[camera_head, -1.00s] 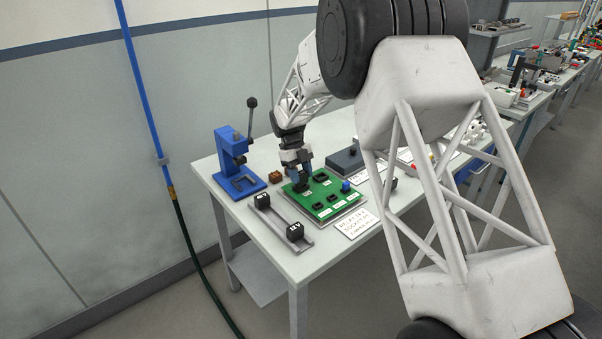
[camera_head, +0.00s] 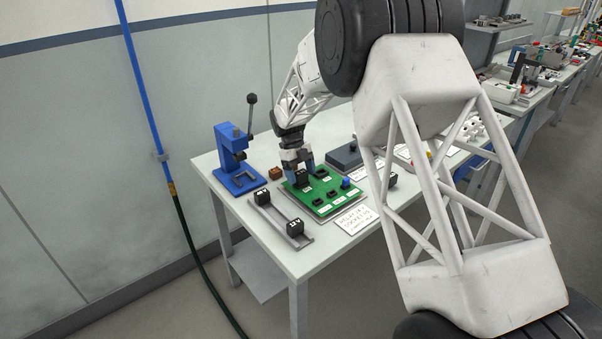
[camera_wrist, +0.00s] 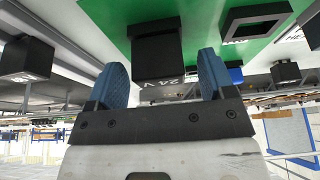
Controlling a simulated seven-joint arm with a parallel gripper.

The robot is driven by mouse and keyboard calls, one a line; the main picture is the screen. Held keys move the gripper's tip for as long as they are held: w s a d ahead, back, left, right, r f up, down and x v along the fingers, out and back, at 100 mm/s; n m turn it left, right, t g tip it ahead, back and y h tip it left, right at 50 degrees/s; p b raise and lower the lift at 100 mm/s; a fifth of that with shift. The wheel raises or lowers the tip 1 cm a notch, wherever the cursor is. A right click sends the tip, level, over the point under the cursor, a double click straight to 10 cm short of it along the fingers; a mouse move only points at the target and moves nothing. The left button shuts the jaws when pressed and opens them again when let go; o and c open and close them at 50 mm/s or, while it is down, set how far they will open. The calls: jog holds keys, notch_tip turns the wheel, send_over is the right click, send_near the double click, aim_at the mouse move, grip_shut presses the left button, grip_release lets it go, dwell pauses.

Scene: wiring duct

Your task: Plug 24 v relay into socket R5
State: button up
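The black 24 V relay (camera_wrist: 156,48) stands at the green socket board (camera_wrist: 215,12), between the blue fingers of my gripper (camera_wrist: 164,80). Its "24 V" marking shows upside down in the wrist view. In the head view the relay (camera_head: 303,178) appears upright at the back left socket position of the board (camera_head: 322,208). Its base is hidden, so I cannot tell how deep it sits. My gripper (camera_head: 299,170) is open, with a visible gap between the relay and the right finger in the wrist view. The socket labels are too small to read as R5.
Two black relays (camera_head: 262,197) (camera_head: 295,228) sit on a grey rail left of the board. A blue press (camera_head: 237,165) stands at the back left. Several empty sockets (camera_wrist: 252,25) and a blue block (camera_head: 345,184) are on the board. A printed card (camera_head: 356,219) lies in front.

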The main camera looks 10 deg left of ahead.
jog(key=v, duration=0.7)
jog(key=shift+r, duration=0.35)
jog(key=shift+w, duration=0.1)
dwell(0.8)
jog(key=s+d+r+n+t+y, duration=0.1)
jog(key=s+d+r+n, duration=0.6)
jog(key=s+d+r, duration=0.4)
jog(key=s+d+r+n+t+y, duration=0.1)
jog(key=s+d+r+n+t, duration=0.1)
jog(key=s+d+r+n, duration=0.65)
jog(key=s+d+f+n+t, duration=0.1)
jog(key=s+d+n, duration=0.2)
jog(key=s, duration=0.7)
jog(key=s+d+f+n+t, duration=0.1)
jog(key=s+d+n, duration=0.3)
jog(key=s, duration=0.7)
jog(key=s+d+f+n+y, duration=0.1)
jog(key=s+d+f+n, duration=0.2)
jog(key=s, duration=0.8)
jog(key=shift+s+d+n+t, duration=0.2)
jog(key=shift+n+t, duration=0.2)
jog(key=shift+n, duration=0.25)
